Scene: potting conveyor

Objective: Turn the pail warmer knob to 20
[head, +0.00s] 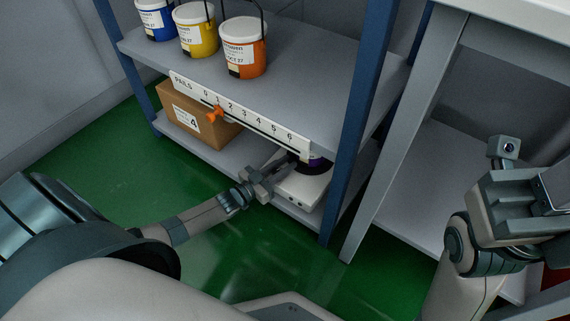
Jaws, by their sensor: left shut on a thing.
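The pail warmer (302,190) is a low white unit with a dark round plate, on the lower shelf at its right end. My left gripper (269,181) reaches in from the left to the warmer's front left edge. It is shut on the warmer knob, which the fingers hide. The knob's scale and setting cannot be read. My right gripper (515,205) is raised at the right, away from the warmer; its fingers are not clear.
Blue (156,19), yellow (197,30) and orange pails (244,48) stand on the upper shelf (310,75). A cardboard box (198,115) sits left of the warmer. A blue post (358,120) stands right of it.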

